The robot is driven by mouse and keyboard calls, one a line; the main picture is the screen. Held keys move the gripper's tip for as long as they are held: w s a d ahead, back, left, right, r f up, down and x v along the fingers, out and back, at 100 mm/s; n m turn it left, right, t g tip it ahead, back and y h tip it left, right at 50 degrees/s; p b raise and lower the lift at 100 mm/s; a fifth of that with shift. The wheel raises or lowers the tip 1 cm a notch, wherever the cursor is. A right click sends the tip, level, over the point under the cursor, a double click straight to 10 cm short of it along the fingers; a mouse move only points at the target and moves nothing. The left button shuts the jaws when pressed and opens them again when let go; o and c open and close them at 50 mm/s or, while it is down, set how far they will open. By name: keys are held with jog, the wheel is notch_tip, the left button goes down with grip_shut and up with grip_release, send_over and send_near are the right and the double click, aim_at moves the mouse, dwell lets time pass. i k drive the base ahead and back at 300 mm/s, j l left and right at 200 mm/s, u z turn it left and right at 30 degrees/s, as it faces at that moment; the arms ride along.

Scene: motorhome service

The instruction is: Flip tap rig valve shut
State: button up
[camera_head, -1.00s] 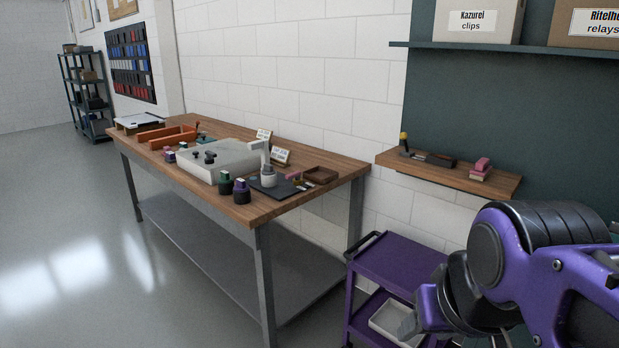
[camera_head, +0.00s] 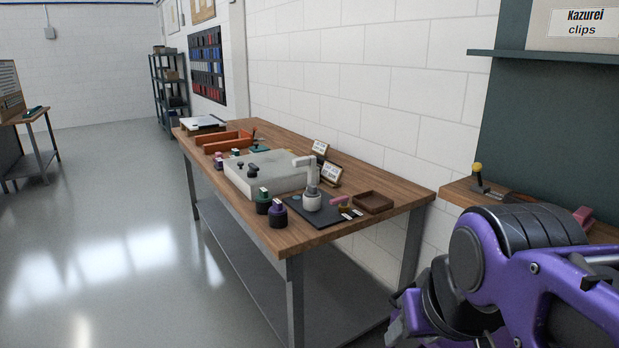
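A grey-and-white tap (camera_head: 312,187) stands upright on a dark flat board (camera_head: 326,216) near the front right end of the wooden workbench (camera_head: 300,241). It looks like the tap rig. A small pink piece (camera_head: 340,201) shows at the board's right side; I cannot tell whether it is the valve handle or which way it is set. My gripper (camera_head: 398,318) is low in the picture, to the right of the bench and well apart from the tap. Its fingers are partly cut off and too unclear to tell open from shut.
A pale sink-like block (camera_head: 270,172), green-topped and purple-topped dark pots (camera_head: 278,215), an orange tray (camera_head: 222,142) and a brown tray (camera_head: 373,202) share the bench. A wall shelf at right holds a yellow-knobbed lever (camera_head: 477,175). The floor (camera_head: 110,220) left of the bench is clear.

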aim_at(343, 199)
jog(key=i+j, duration=1.2)
jog(key=i+z, duration=0.1)
jog(key=z, duration=0.6)
